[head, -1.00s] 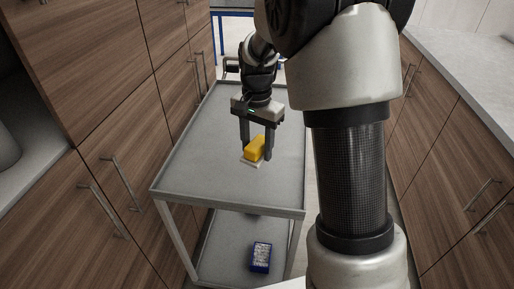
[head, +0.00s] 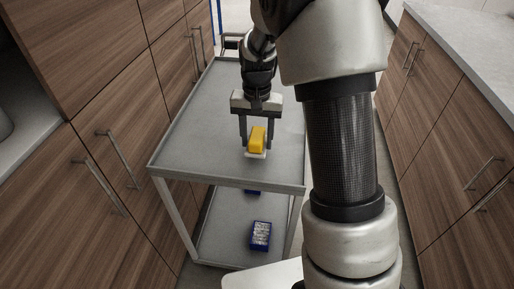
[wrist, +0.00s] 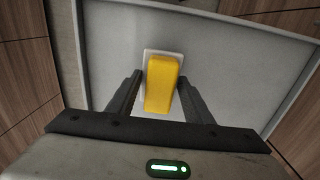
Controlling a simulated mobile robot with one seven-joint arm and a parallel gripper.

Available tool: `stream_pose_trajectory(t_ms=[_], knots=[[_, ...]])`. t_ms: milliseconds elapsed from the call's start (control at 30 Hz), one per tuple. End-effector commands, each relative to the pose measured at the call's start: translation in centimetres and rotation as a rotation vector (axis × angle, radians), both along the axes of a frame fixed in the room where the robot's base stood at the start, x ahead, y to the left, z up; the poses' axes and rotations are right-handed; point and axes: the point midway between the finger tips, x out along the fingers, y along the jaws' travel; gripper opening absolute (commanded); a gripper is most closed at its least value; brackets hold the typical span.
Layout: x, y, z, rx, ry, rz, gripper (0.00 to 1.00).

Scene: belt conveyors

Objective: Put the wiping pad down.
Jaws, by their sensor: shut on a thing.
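The wiping pad (head: 257,140) has a yellow body and a flat white base. It also shows in the wrist view (wrist: 161,84), long side pointing away from the wrist. My gripper (head: 257,147) points down with one finger on each side of the pad and is shut on it. In the wrist view the two fingers (wrist: 160,98) flank the yellow body. The pad is over the grey top of the cart (head: 200,143), toward its near right part. I cannot tell whether its base touches the surface.
A blue box with pale contents (head: 261,236) lies on the cart's lower shelf (head: 222,238), with another blue thing (head: 252,191) partly hidden behind it. Wooden cabinets (head: 100,110) stand close on the left, and a pale counter (head: 470,45) on the right. The cart top around the pad is bare.

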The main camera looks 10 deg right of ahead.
Motion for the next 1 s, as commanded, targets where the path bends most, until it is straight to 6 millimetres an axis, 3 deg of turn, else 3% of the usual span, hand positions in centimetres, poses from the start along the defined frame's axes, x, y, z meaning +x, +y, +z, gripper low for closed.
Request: stream_pose_trajectory(t_ms=[200,600,633,733,1000], knots=[[-0.1,0.0,-3.2,0.000,0.004,-0.001,0.29],[0.0,0.0,-3.8,-0.001,0.000,-0.001,0.29],[0.0,0.0,-3.7,0.000,0.000,-0.001,0.50],[0.0,0.0,-3.7,-0.001,0.000,-0.001,0.65],[0.0,0.0,-3.6,-0.001,0.000,-0.001,0.65]])
